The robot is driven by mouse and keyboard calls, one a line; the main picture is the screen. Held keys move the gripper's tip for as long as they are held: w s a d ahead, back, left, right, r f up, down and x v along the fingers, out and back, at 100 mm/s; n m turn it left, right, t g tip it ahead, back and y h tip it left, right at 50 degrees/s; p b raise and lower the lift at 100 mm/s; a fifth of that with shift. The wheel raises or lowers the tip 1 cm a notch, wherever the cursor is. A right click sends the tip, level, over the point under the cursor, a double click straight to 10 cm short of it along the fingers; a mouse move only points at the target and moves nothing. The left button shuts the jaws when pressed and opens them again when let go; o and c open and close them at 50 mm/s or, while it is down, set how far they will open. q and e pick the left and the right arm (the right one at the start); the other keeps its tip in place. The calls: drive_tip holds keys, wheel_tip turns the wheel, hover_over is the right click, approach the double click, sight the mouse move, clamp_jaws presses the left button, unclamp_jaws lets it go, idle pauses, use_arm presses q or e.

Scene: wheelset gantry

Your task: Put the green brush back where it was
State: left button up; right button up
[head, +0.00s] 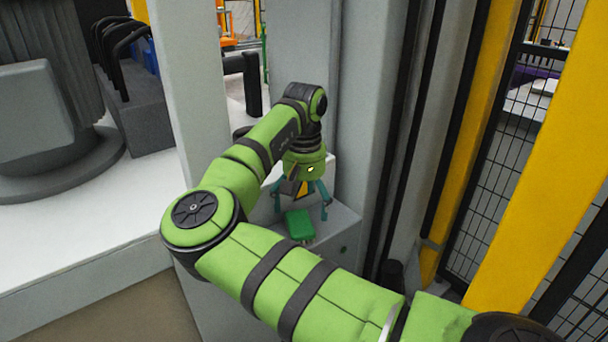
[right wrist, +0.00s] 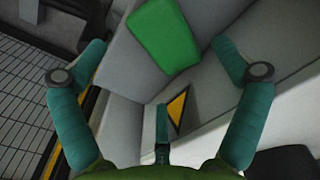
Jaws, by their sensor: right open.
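The green brush (head: 300,225) shows as a small green block on a grey ledge beside the tall grey column. My left gripper is not in view.
A white table (head: 90,235) spreads to the left. A grey column (head: 345,110) rises right beside my right gripper. A yellow post (head: 545,160) and black mesh fence (head: 500,190) stand at the right. A yellow warning triangle (right wrist: 178,108) is near the gripper.

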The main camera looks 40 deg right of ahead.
sight(305, 220)
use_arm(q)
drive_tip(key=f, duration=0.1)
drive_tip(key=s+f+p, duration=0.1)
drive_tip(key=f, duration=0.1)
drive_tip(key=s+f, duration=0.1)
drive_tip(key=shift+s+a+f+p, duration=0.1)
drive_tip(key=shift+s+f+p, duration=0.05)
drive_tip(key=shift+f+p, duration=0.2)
use_arm(e)
wheel_tip(305, 220, up, 9)
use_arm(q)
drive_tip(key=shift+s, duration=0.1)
use_arm(e)
drive_tip(key=shift+s+f, duration=0.1)
drive_tip(key=shift+f, duration=0.05)
